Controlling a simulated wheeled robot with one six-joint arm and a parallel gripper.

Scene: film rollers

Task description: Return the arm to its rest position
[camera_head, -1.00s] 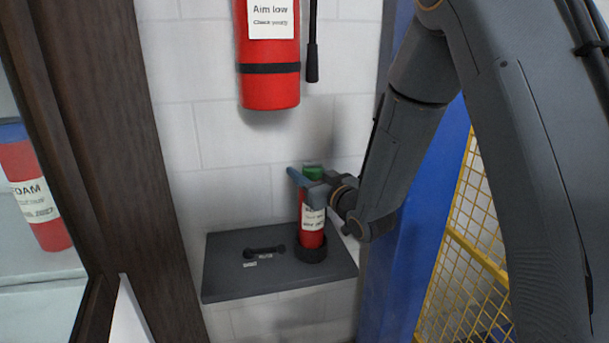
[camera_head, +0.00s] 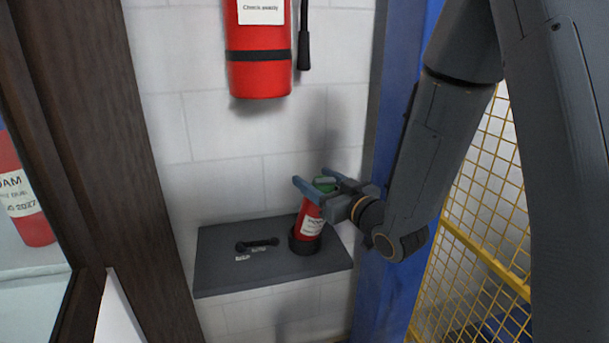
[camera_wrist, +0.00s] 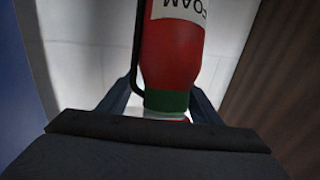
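A small red extinguisher (camera_head: 312,218) with a white label and a green top stands in a black ring on the grey shelf, leaning to the right. My gripper (camera_head: 316,180) is at its top, with the fingers spread on either side of the green part. In the wrist view the red FOAM bottle (camera_wrist: 172,50) appears upside down between the two open fingers (camera_wrist: 163,92). Contact between fingers and bottle cannot be made out.
A large red extinguisher (camera_head: 258,60) hangs on the white wall above. The grey shelf (camera_head: 225,272) holds a black handle (camera_head: 257,244). A dark wooden frame (camera_head: 95,150) stands left; a blue post (camera_head: 372,290) and yellow mesh (camera_head: 470,240) stand right.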

